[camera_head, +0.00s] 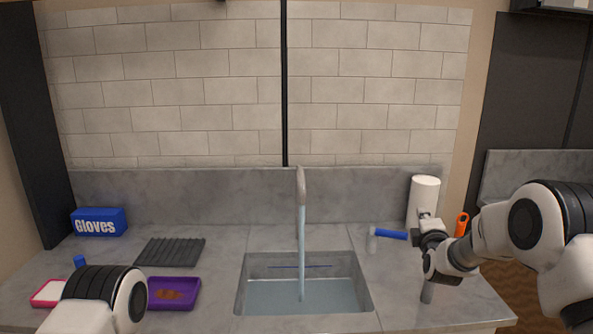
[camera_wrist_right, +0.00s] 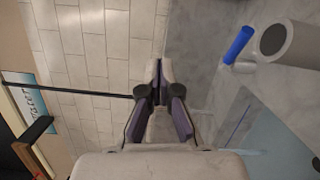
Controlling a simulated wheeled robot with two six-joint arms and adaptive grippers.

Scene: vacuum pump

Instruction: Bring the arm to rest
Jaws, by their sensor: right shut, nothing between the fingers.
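My right gripper (camera_head: 426,218) is at the right of the counter in the head view, in front of the paper roll and pointing toward the back wall. In the right wrist view the gripper (camera_wrist_right: 160,85) has its fingers together with nothing between them. My right arm comes in from the right edge and is bent. Of my left arm only a white and black link shows at the lower left; its gripper is out of view.
A sink (camera_head: 252,299) with a running tap (camera_head: 301,185) is mid-counter. A white roll (camera_head: 424,192) and a blue-handled item (camera_head: 392,234) are near my right gripper. A blue gloves box (camera_head: 99,222), dark rack (camera_head: 170,252) and purple tray (camera_head: 190,299) are left.

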